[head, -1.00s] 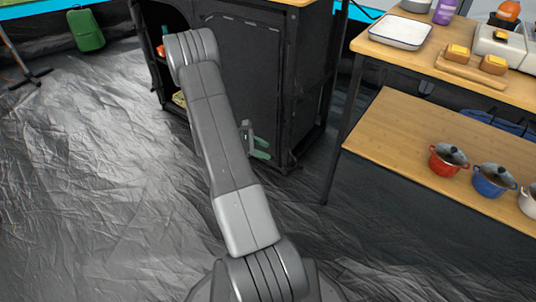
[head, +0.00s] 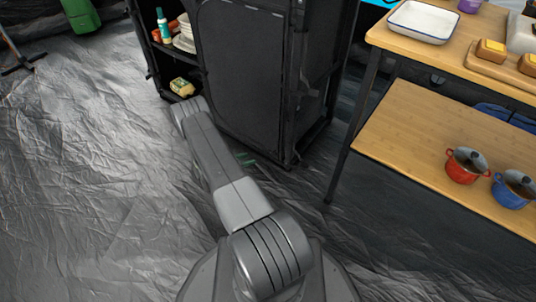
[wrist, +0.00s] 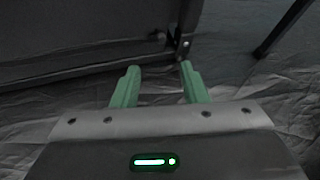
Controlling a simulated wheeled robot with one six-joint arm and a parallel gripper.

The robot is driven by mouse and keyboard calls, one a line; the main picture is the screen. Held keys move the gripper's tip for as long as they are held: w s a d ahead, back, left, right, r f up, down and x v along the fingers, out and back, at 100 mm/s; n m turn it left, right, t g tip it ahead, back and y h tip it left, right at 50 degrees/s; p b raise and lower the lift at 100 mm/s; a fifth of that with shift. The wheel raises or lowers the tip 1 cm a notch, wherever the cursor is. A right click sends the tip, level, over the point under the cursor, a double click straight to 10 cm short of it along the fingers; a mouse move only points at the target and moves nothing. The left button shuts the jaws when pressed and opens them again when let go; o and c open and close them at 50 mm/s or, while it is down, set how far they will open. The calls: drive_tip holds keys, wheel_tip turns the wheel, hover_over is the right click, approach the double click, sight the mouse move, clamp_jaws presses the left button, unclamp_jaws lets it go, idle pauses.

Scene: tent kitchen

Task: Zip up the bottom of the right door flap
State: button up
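The black fabric cabinet's right door flap (head: 240,75) hangs as a dark panel over the right part of the cabinet front. Its bottom edge reaches down near the floor, partly behind my arm. The cabinet's dark bottom rail and corner post (wrist: 185,38) stand just beyond the fingertips. A small bright spot shows on the post; I cannot make out the zipper pull.
The left side of the cabinet is open, with bottles, plates and a yellow packet (head: 182,87) on shelves. A wooden two-level table (head: 400,130) with red and blue pots stands at right. Crinkled grey floor (head: 80,190) is free at left.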

sight(271, 154)
drive_tip(key=b+x, duration=0.3)
drive_tip(key=x, duration=0.8)
drive_tip(key=shift+f, duration=0.2)
drive_tip(key=shift+w+d+f+b, duration=0.1)
drive_tip(key=shift+w+d+b, duration=0.3)
drive_tip(key=shift+d, duration=0.1)
clamp_jaws()
